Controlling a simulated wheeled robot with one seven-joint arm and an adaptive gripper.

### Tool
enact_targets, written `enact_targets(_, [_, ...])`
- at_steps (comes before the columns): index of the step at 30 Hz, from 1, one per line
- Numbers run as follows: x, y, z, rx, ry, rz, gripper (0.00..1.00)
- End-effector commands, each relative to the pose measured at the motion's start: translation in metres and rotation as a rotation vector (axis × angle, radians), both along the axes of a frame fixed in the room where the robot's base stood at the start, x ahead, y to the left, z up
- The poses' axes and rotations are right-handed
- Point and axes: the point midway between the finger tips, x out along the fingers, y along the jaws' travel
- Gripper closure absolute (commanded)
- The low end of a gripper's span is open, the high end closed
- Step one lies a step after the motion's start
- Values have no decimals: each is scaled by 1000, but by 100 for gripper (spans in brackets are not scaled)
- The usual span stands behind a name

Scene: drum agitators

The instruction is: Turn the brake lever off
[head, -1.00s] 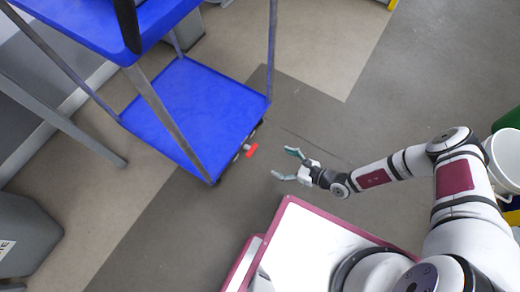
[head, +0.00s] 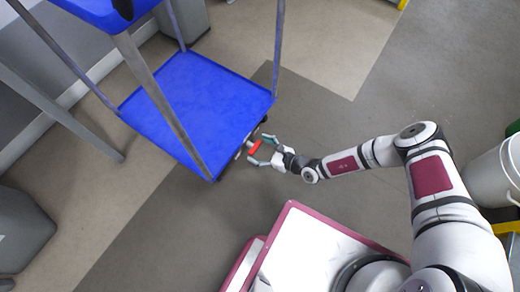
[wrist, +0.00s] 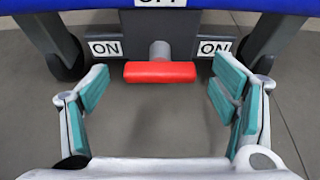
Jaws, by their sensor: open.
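The brake lever is a red bar (wrist: 160,72) on a short grey stem under the edge of the blue cart (head: 207,95). In the wrist view it lies across the middle, with ON labels (wrist: 104,48) on both sides and a partly cut-off OFF label (wrist: 160,3) above. The red bar also shows in the head view (head: 254,147). My gripper (head: 262,152) is open, and its teal-padded fingers stand to the left and right of the bar in the wrist view (wrist: 160,98). The bar looks a little beyond the fingertips, and I see no contact.
The cart's dark wheels (wrist: 65,52) flank the lever. A grey bin (head: 22,225) stands at the left and a white bucket (head: 490,175) at the right. The grey floor (head: 335,125) right of the cart is clear.

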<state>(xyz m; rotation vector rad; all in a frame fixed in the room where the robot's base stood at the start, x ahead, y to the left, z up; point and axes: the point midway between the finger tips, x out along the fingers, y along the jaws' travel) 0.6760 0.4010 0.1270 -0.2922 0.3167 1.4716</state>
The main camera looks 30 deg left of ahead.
Motion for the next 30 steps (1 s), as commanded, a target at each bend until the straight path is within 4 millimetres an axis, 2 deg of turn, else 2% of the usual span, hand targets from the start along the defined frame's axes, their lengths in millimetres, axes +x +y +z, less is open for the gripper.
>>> enact_targets(5, [0,0,0,0,0,0,20])
enact_targets(9, [0,0,0,0,0,0,52])
enact_targets(11, [0,0,0,0,0,0,65])
enact_targets(12, [0,0,0,0,0,0,68])
enact_targets(23, [1,-1,0,2,43,2,68])
enact_targets(30, [4,-1,-1,12,179,2,68])
